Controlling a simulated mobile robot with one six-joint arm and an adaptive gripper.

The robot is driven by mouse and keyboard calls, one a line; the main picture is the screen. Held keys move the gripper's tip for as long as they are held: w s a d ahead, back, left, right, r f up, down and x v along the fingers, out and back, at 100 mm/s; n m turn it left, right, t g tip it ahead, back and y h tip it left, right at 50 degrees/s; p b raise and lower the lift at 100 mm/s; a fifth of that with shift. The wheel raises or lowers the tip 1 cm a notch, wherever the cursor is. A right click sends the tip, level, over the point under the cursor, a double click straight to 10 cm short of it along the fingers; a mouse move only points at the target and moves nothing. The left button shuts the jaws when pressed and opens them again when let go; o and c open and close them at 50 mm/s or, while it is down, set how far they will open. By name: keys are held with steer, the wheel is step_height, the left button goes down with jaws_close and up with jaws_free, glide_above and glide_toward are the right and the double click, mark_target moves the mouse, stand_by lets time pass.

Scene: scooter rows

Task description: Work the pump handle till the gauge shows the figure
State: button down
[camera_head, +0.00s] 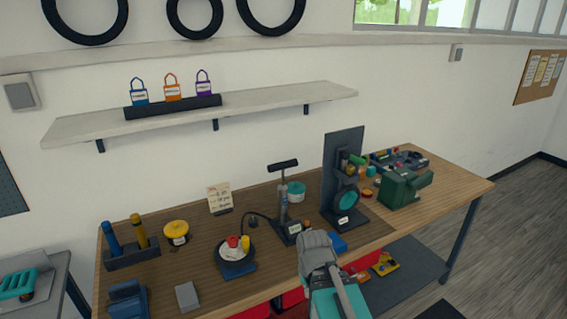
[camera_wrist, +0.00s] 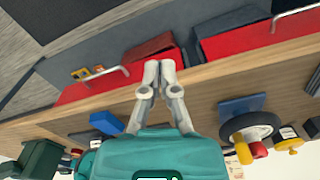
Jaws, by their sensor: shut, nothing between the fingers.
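The pump (camera_head: 283,207) stands upright on the bench, with a black T-shaped handle (camera_head: 283,163) on top. A black hose runs from it to the left. No gauge reading can be made out. A paper card (camera_head: 219,199) with small writing stands behind, to the left. A small wheel (camera_head: 236,252) on a blue stand sits left of the pump, with red and yellow pieces on it; the wheel also shows in the wrist view (camera_wrist: 236,124). My gripper (camera_head: 314,240) is shut and empty, apart from the pump. Its fingertips touch each other in the wrist view (camera_wrist: 160,68).
A dark stand with a teal disc (camera_head: 347,200) and a green machine (camera_head: 401,189) stand right of the pump. A yellow round tin (camera_head: 177,232) is at left. A shelf (camera_head: 250,112) with padlocks hangs above. Red drawers (camera_wrist: 245,44) are under the bench edge.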

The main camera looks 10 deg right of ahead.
steer(key=n+g+h+p, duration=0.1)
steer(key=n+h+p, duration=0.2)
steer(key=n+p, duration=1.7)
glide_toward(283, 165)
steer(key=w+m+p, duration=0.2)
steer(key=m+p, duration=0.5)
steer(key=shift+r, duration=0.2)
steer(key=shift+f, duration=0.15)
steer(key=b+x, duration=0.6)
steer(key=shift+f+b, duration=0.3)
steer(key=shift+f, duration=0.05)
steer(key=shift+f, duration=0.1)
